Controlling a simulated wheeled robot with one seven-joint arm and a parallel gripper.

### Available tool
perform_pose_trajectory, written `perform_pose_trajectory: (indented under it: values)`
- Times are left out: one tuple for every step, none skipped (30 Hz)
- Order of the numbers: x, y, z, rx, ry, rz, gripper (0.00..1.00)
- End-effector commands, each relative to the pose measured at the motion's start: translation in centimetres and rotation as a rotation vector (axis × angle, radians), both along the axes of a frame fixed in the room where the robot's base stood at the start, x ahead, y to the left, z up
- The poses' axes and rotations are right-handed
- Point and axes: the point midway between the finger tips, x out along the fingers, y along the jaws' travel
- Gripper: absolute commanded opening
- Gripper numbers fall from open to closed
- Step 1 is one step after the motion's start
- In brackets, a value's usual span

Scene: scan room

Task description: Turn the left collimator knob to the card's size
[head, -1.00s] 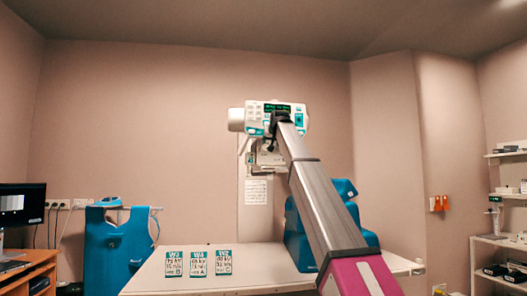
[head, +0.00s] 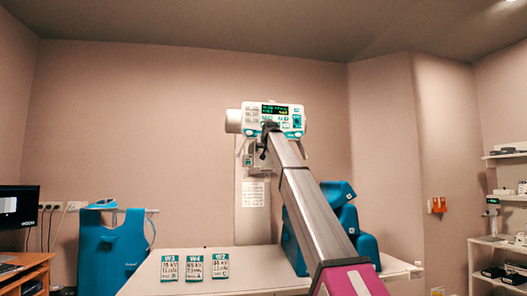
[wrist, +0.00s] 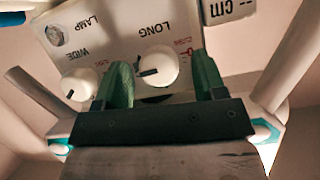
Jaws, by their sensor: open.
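In the wrist view, which shows the collimator face upside down, a white round knob with a dark pointer mark (wrist: 157,68) sits by the word LONG. It lies between the two green fingers of my gripper (wrist: 161,62), which are open on either side of it with a gap. A second white knob (wrist: 78,84) sits by the word WIDE, left of the fingers. In the head view my gripper (head: 266,138) is in front of the tube head (head: 272,119) and hides much of the collimator. Cards W3 (head: 169,268), W4 (head: 194,267) and W2 (head: 220,265) lie on the table; their small print is hard to read.
The white table (head: 262,262) spans below my arm. Blue positioning cushions (head: 340,205) stand on its right part. A lamp button (wrist: 55,35) and a cm display (wrist: 228,8) are near the knobs. Grey handles (wrist: 38,97) flank the fingers.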

Motion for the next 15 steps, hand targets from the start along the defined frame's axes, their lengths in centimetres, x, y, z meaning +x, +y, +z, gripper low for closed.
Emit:
perform_pose_trajectory:
  values:
    - [0.39,0.12,-0.10,0.000,0.000,0.000,0.64]
    - [0.51,0.15,-0.18,0.000,0.000,0.000,0.64]
    - [0.59,0.18,-0.24,0.000,0.000,0.000,0.64]
    - [0.62,0.18,-0.28,0.000,0.000,0.000,0.64]
    - [0.63,0.18,-0.29,0.000,0.000,0.000,0.64]
    - [0.62,0.18,-0.30,0.000,0.000,0.000,0.64]
    - [0.61,0.18,-0.30,0.000,0.000,0.000,0.64]
    - [0.60,0.18,-0.30,0.000,0.000,0.000,0.64]
    - [0.59,0.18,-0.31,0.000,0.000,0.000,0.64]
    - [0.59,0.18,-0.31,0.000,0.000,0.000,0.64]
    - [0.59,0.17,-0.30,0.000,0.000,0.000,0.55]
    - [0.59,0.16,-0.31,0.000,0.000,0.000,0.41]
    - [0.59,0.16,-0.31,0.000,0.000,0.000,0.32]
    - [0.59,0.16,-0.31,0.000,0.000,0.000,0.22]
    - [0.59,0.16,-0.31,0.000,0.000,0.000,0.15]
